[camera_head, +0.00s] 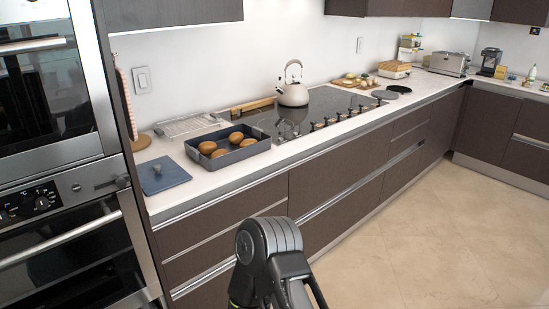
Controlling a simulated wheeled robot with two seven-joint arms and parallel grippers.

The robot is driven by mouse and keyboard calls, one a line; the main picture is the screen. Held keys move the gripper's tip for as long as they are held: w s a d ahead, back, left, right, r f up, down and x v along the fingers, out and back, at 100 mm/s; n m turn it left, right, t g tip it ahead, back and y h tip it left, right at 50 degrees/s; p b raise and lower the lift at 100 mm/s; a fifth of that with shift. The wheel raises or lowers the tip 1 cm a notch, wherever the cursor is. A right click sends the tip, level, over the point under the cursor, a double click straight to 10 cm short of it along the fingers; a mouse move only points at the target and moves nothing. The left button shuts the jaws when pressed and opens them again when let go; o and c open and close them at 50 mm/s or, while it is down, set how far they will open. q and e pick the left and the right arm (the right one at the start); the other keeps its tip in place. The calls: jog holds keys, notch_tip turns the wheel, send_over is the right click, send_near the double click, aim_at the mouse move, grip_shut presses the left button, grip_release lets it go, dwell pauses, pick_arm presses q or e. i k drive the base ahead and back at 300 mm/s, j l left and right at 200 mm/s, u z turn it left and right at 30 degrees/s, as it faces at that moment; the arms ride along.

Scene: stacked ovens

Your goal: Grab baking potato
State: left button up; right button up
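Several brown baking potatoes (208,147) lie in a dark grey tray (250,150) on the white counter, left of the cooktop. The potatoes sit close together inside the tray's walls. Part of one of my arms rises at the bottom middle of the view, in front of the lower drawers and well short of the tray. Neither of my grippers shows, so nothing can be told of their fingers.
A blue board or cloth (163,175) lies left of the tray, and a wire rack (187,126) lies behind it. A kettle (293,93) stands on the black cooktop (325,103). Stacked ovens (60,220) stand at the left. The tiled floor (430,230) at right is clear.

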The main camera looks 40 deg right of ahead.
aim_at(220, 152)
jog(key=z, duration=1)
jog(key=i+l+z, duration=0.1)
jog(key=i+l, duration=0.7)
jog(key=i+l+z, duration=0.1)
jog(key=i+l, duration=0.6)
jog(key=i, duration=0.25)
